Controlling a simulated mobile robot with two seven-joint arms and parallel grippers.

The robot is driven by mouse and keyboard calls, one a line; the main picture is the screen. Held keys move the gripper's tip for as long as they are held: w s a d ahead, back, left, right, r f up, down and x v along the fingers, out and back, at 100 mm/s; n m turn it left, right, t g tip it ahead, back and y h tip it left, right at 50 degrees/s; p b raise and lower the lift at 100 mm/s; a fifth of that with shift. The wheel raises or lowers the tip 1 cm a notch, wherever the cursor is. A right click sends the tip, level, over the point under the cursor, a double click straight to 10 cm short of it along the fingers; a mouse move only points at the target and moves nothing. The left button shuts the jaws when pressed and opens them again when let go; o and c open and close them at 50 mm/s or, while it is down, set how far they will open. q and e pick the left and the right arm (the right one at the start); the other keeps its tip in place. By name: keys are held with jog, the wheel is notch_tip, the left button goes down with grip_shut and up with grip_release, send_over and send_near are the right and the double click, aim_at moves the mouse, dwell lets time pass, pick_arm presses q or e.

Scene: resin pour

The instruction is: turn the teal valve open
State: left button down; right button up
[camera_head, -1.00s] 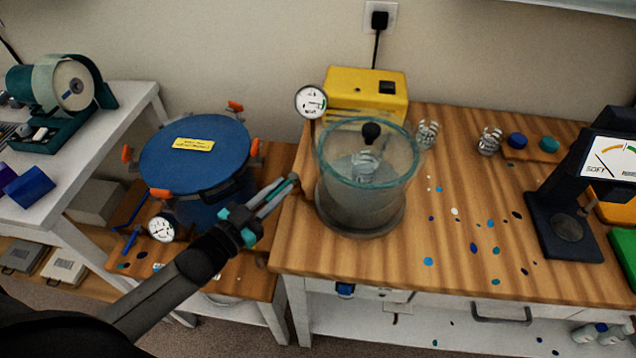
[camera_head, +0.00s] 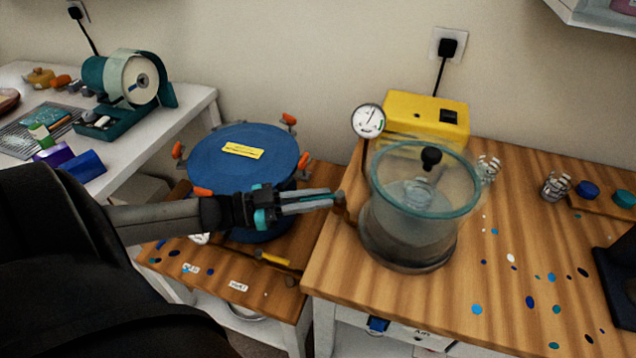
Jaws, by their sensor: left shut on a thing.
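My left gripper (camera_head: 332,200) reaches in from the left, its fingers pointing right and nearly level. It is shut at the left edge of the wooden bench, beside the clear vacuum chamber (camera_head: 424,190). The fingers close on a small part by the brown pipe fitting; they cover most of it. I take this to be the teal valve, but its handle and turn angle cannot be made out. The teal patches on the gripper are its own. A round white gauge (camera_head: 368,121) stands above the fitting. My right gripper is not in view.
A blue-lidded pot (camera_head: 243,158) with orange clamps stands on the lower left shelf, close behind my left gripper. A yellow pump (camera_head: 427,118) is behind the chamber. A yellow handle (camera_head: 273,258) lies below the gripper. The bench right of the chamber carries paint spots.

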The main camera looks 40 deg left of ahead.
pick_arm(q)
jog(key=shift+f, duration=0.15)
jog(key=c, duration=0.9)
grip_release()
jog(key=shift+o, duration=0.2)
jog(key=p+v, duration=0.1)
jog(key=v, duration=1.4)
jog(key=shift+a, duration=0.15)
